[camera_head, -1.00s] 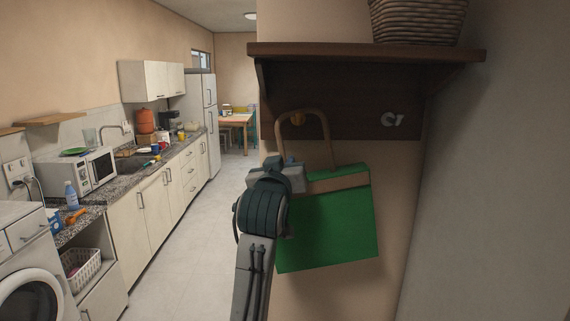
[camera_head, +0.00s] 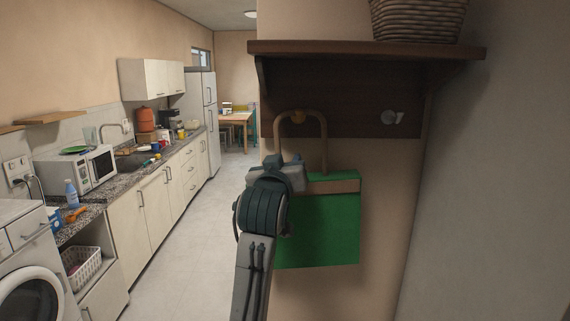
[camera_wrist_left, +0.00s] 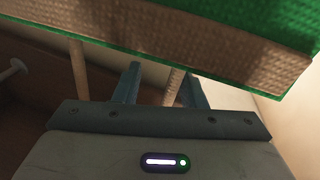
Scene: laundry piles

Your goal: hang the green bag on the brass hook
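The green bag (camera_head: 318,228) has a tan top band and a tan loop handle (camera_head: 324,140). It hangs upright against the wall under the shelf. The top of its handle loop lies at the brass hook (camera_head: 298,117) on the dark board, and the hook shows just under the loop. My left gripper (camera_head: 290,172) is at the bag's upper left. In the left wrist view its fingers (camera_wrist_left: 160,88) stand apart, with one handle strap (camera_wrist_left: 172,84) seen between them and clear space beside it. The bag (camera_wrist_left: 190,35) fills the top of that view. My right gripper is out of view.
A silver hook (camera_head: 391,117) sits to the right on the same board. A wooden shelf (camera_head: 365,50) with a wicker basket (camera_head: 417,18) juts out above. A grey wall (camera_head: 490,190) closes the right side. The kitchen floor (camera_head: 185,240) to the left is clear.

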